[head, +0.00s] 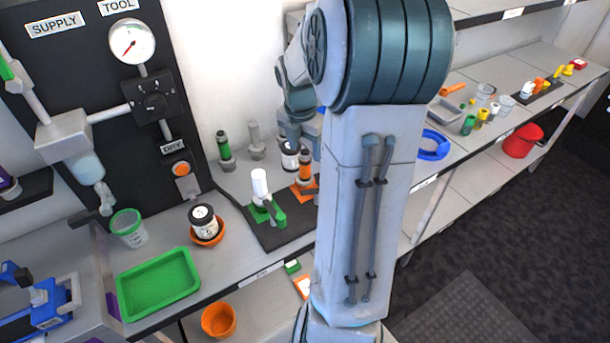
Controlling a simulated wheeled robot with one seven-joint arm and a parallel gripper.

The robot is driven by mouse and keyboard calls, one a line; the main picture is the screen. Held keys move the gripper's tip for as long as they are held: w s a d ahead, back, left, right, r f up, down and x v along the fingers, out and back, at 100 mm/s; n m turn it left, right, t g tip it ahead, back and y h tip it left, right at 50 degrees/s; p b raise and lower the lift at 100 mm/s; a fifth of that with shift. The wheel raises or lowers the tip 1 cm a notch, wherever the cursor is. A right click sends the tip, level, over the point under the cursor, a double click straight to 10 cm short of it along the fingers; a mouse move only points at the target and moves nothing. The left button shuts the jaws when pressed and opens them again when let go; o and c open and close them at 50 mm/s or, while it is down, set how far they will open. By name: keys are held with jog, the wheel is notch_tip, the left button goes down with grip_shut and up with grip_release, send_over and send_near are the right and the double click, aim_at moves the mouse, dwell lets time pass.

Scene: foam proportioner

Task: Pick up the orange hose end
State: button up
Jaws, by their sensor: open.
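An upright orange fitting with a dark top (305,165) stands at the back of the near bench, just left of my arm. It looks like the orange hose end, though it is small and partly crowded by its neighbours. Orange parts show around its foot, and I cannot tell whether they are joined to it. My arm's large links fill the middle of the picture. Its wrist links show behind, above the jar.
A white cylinder on a green holder (262,190) stands on the dark mat (285,235), left of the orange fitting. A green fitting (224,147) and a grey one (256,140) stand behind. A green tray (158,284) lies front left. Small items crowd the right bench.

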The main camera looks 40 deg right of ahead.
aim_at(305, 170)
jog(key=shift+w+d+f, duration=0.15)
jog(key=shift+f, duration=0.85)
jog(key=shift+w+d+f, duration=0.1)
jog(key=shift+w+f, duration=0.05)
jog(key=shift+f, duration=0.9)
jog(key=shift+w+d+f, duration=0.15)
jog(key=shift+f, duration=0.85)
grip_shut()
jog(key=shift+r, duration=0.1)
